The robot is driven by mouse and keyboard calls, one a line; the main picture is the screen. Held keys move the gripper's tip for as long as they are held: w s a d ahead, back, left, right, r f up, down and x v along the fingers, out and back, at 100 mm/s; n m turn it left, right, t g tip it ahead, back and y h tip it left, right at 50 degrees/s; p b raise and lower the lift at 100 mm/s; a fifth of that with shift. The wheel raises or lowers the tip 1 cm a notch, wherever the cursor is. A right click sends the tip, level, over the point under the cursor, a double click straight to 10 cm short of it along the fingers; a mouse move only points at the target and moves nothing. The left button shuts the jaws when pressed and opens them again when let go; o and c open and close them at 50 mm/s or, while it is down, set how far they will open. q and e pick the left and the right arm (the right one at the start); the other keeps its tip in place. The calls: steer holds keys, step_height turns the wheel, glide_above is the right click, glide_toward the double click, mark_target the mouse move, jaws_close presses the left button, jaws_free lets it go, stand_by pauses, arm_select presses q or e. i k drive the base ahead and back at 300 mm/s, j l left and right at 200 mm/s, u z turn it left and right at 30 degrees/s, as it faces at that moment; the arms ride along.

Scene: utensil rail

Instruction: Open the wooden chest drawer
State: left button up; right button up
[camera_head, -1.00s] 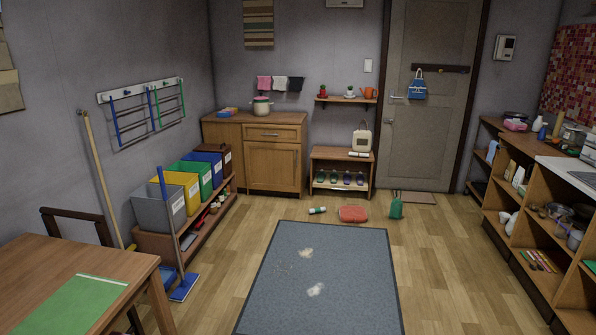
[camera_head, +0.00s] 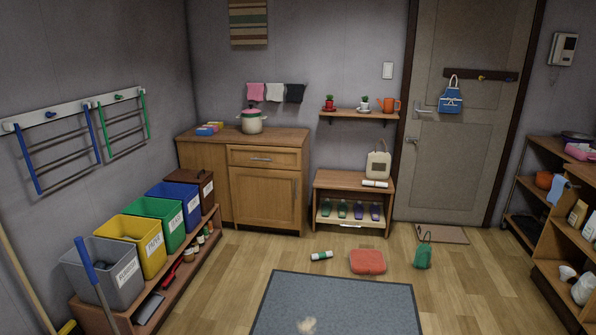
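A wooden chest (camera_head: 218,190) stands against the back wall, left of the middle. Its drawer (camera_head: 264,158) is at the top right of its front, above a cupboard door (camera_head: 264,194). The drawer looks closed, with a thin metal bar handle (camera_head: 261,159) across its middle. The cupboard door also looks closed. Neither of my grippers shows in the head view.
A grey mat (camera_head: 338,303) lies on the floor ahead. A green-capped bottle (camera_head: 321,255), a red cushion-like item (camera_head: 367,261) and a green bag (camera_head: 423,252) lie beyond it. Coloured bins (camera_head: 141,245) line the left wall. A low shelf (camera_head: 351,183) stands right of the chest.

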mark_target(241, 155)
steer(key=i, duration=2.9)
steer(key=i+j+z, duration=0.1)
steer(key=i, duration=1.3)
